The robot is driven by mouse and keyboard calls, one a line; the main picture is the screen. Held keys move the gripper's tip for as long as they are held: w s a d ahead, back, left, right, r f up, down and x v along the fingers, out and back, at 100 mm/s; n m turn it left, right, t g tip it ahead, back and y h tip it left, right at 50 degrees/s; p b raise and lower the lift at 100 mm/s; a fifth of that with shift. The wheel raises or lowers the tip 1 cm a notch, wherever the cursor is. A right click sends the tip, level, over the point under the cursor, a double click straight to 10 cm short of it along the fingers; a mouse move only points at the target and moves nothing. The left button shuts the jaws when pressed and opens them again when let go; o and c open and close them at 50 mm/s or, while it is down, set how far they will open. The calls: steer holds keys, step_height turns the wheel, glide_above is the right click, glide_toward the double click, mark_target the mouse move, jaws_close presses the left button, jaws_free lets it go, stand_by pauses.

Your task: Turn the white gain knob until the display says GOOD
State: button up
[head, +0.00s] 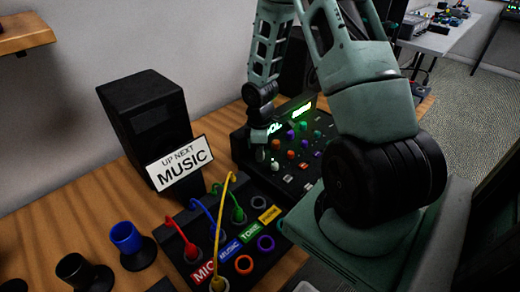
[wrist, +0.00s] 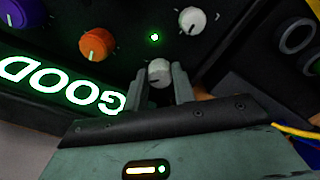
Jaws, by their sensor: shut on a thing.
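The white gain knob (wrist: 159,72) sits on the black mixer panel, between the two fingers of my gripper (wrist: 168,90) in the wrist view. My gripper is shut on this knob. The display (wrist: 60,88) on the panel reads GOOD in bright green-lit letters. A small green light (wrist: 154,37) glows just beyond the knob. In the head view the mixer (head: 290,150) stands on the wooden table, and my arm covers part of it. My fingertips and the gripped knob are hard to make out there.
Other knobs are close by: an orange one (wrist: 97,44), a purple one (wrist: 96,8) and another white one (wrist: 192,20). In front of the mixer is a patch box (head: 213,235) with several coloured cables.

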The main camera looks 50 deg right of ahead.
steer(key=o, duration=0.7)
steer(key=shift+r, duration=0.15)
step_height(320, 180, up, 17)
steer(key=p, duration=0.2)
steer(key=shift+r, duration=0.1)
steer(key=s+a+r, duration=0.2)
steer(key=a, duration=0.9)
steer(key=s+a+r, duration=0.2)
steer(key=a, duration=0.9)
steer(key=s+a+r, duration=0.2)
steer(key=s+a, duration=0.9)
steer(key=s, duration=0.3)
steer(key=shift+a+y, duration=0.3)
steer(key=shift+a, duration=0.05)
